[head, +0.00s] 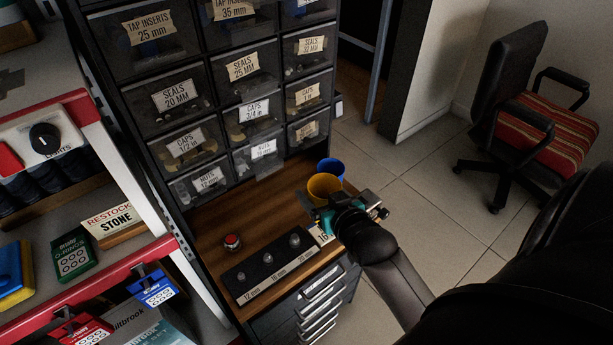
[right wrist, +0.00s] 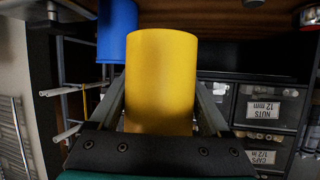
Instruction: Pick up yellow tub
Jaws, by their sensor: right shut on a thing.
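The yellow tub (head: 324,186) is at the right end of the wooden counter in the head view, with its open top facing up. My right gripper (head: 328,204) is shut on the yellow tub. In the right wrist view, the yellow tub (right wrist: 160,85) fills the middle with one finger along each side. I cannot tell whether its base touches the counter. A blue tub (head: 331,167) is just behind it in the head view and also shows in the right wrist view (right wrist: 117,32). My left gripper is not in view.
Labelled parts drawers (head: 190,147) rise behind the counter (head: 215,219). A black size block (head: 268,271) with small fittings and a red-topped item (head: 232,242) sit on it, left of the tub. A shelf of boxed goods stands at left. Open tiled floor (head: 440,190) and a chair (head: 530,120) are at right.

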